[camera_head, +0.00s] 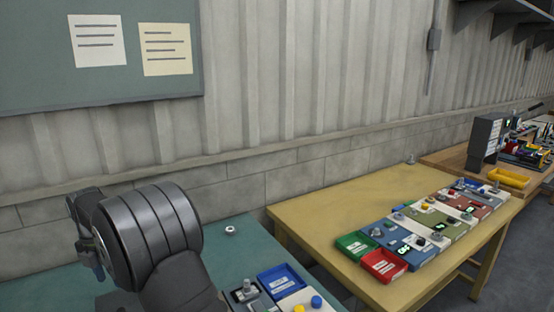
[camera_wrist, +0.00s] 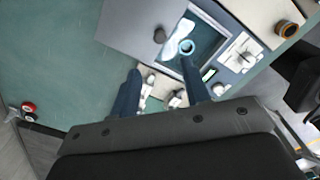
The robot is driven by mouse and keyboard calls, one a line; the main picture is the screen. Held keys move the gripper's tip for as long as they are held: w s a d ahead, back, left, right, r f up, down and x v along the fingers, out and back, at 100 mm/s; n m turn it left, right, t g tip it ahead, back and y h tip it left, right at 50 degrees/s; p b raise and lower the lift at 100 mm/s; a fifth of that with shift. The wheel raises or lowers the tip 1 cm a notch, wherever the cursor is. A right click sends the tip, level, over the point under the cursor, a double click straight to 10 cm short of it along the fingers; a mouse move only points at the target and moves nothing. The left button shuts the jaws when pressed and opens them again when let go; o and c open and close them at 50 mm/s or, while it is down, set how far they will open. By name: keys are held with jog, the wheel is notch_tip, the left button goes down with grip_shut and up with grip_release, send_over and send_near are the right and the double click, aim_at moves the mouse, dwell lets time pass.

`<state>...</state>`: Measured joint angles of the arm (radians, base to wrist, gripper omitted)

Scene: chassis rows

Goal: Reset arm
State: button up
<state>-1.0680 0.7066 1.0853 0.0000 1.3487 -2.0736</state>
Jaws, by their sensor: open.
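My gripper (camera_wrist: 160,78) shows in the wrist view with its two dark blue fingers apart and nothing between them that I can see held. It is over the teal table (camera_wrist: 50,60), pointing toward a grey panel (camera_wrist: 128,22). The panel has a dark window with a pale ring in it, a dark knob and a light switch block. Small light-coloured parts show behind and between the fingers, partly hidden. In the head view my dark arm fills the lower left, and the fingers cannot be made out there.
A blue tray (camera_head: 279,280) and small modules sit at the teal table's front. A yellow table (camera_head: 310,207) to the right carries a green tray (camera_head: 355,244), a red tray (camera_head: 384,265) and rows of coloured modules. A wooden bench (camera_head: 447,163) stands farther right. The wall runs behind.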

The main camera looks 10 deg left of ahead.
aim_at(120, 310)
notch_tip(120, 310, down, 12)
jog(key=shift+s+d+r, duration=0.1)
jog(key=s+d, duration=0.5)
jog(key=s+d+r, duration=0.1)
jog(key=s+d, duration=0.2)
notch_tip(120, 310, up, 16)
jog(key=w+a+m, duration=0.1)
jog(key=m, duration=0.2)
jog(key=shift+w+a+r, duration=0.2)
jog(key=shift+m, duration=0.3)
notch_tip(120, 310, down, 14)
jog(key=s+d+n, duration=0.1)
jog(key=n, duration=0.2)
jog(key=shift+s+d+n, duration=0.15)
jog(key=shift+n, duration=0.15)
dwell(0.5)
